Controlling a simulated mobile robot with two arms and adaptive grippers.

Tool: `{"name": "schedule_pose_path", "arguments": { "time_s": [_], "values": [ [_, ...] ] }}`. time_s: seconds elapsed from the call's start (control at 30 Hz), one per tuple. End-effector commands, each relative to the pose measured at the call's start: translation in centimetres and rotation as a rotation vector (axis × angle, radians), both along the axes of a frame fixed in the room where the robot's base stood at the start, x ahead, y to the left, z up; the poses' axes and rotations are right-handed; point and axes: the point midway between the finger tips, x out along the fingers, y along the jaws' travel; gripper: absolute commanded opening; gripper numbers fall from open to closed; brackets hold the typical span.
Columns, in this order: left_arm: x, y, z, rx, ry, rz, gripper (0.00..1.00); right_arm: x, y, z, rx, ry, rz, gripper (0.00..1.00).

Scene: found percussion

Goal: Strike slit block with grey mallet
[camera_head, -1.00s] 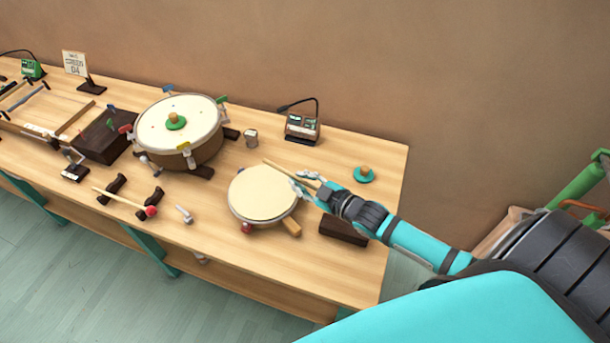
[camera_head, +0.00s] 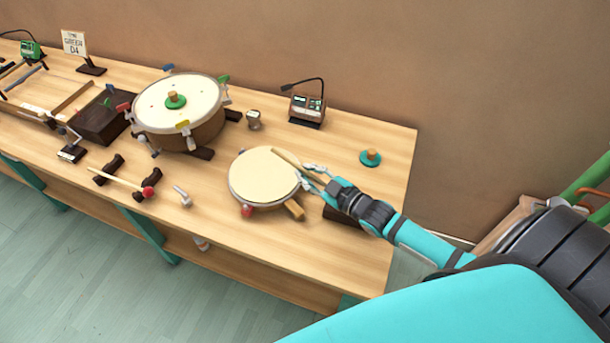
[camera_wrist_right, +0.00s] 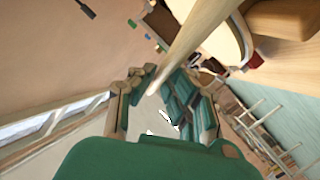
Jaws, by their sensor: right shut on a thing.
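My right gripper (camera_head: 314,180) is shut on a pale wooden stick (camera_head: 288,160), which reaches up and left past the right rim of a round cream drum (camera_head: 258,178). The stick also crosses the right wrist view (camera_wrist_right: 188,48). I see no grey head on it, so I cannot tell whether it is the grey mallet. A dark brown block (camera_head: 341,217), possibly the slit block, lies right of the drum, partly hidden under my right wrist. Another dark block (camera_head: 92,124) stands left of the large drum. My left gripper is out of view.
A large drum (camera_head: 204,132) with coloured clamps stands at centre left. A red-headed mallet (camera_head: 118,180) rests on dark supports beside a small grey tool (camera_head: 182,196). A meter box (camera_head: 306,108) and a green disc with a knob (camera_head: 370,159) are at the back right.

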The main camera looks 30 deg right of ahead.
Motion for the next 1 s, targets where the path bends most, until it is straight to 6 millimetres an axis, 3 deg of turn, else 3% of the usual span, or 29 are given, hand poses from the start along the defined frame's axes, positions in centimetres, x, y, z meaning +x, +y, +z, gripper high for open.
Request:
{"name": "schedule_pose_path", "arguments": {
  "time_s": [0.03, 0.07, 0.1, 0.23, 0.5, 1.0],
  "values": [
    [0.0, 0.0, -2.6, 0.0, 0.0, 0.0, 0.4, -0.2, -0.2, -2.3, 0.017, -0.018, -0.001, 0.0],
    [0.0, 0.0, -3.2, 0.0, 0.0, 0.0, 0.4, -0.3, -0.3, -2.7, 0.028, -0.03, -0.001, 0.0],
    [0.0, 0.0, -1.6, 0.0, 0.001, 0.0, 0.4, -0.2, -0.2, -1.0, 0.025, -0.029, 0.001, 0.0],
    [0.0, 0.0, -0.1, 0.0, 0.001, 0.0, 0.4, -0.2, -0.2, 0.4, 0.023, -0.027, 0.001, 0.0],
    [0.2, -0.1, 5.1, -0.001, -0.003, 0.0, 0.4, -0.2, -0.2, 5.5, 0.022, -0.025, 0.001, 0.0],
    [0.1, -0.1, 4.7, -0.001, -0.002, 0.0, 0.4, -0.2, -0.2, 5.1, 0.022, -0.025, 0.001, 0.0]
  ]
}}
